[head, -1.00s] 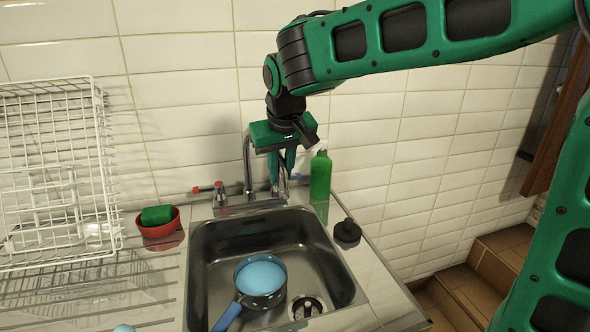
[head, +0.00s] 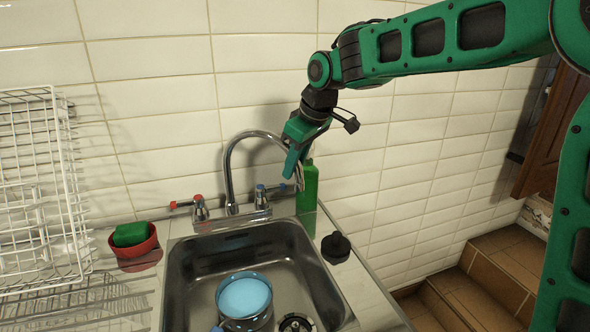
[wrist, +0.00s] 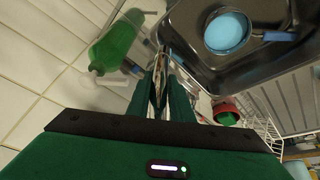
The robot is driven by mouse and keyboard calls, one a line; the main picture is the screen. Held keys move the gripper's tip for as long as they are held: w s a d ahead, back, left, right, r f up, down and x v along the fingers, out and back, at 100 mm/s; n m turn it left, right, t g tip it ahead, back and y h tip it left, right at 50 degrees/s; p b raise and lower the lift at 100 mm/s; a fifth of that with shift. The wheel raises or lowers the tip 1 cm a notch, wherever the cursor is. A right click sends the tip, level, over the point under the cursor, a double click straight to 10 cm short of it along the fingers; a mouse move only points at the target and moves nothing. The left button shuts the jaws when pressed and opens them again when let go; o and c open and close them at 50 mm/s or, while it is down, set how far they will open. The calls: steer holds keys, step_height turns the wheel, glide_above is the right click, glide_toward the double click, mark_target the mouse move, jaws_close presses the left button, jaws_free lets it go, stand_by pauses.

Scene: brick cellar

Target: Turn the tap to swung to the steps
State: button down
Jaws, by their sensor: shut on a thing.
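The chrome gooseneck tap (head: 231,165) rises behind the sink's back edge, its spout arching to the right. My gripper (head: 293,172) is shut on the spout near its downturned end, beside the green bottle. In the wrist view my fingers (wrist: 163,62) come together around the spout, whose held part is mostly hidden between them. The spout's tip shows just below my fingers in the head view, over the sink's back right corner. The brown tiled steps (head: 478,286) lie low at the right, beyond the counter.
A green bottle (head: 308,187) stands right behind my gripper. A black stopper (head: 336,246) sits on the sink's right rim. The sink (head: 200,262) holds a pan of blue liquid (head: 244,298). A red bowl with a green sponge (head: 134,238) and a white rack (head: 45,190) are left.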

steer(key=shift+w+d, duration=0.2)
steer(key=shift+w, duration=0.1)
steer(key=c, duration=1.6)
jaws_free()
steer(key=shift+s+r, duration=0.1)
steer(key=v, duration=1)
steer(key=shift+d+r, duration=0.15)
steer(key=shift+r, duration=0.15)
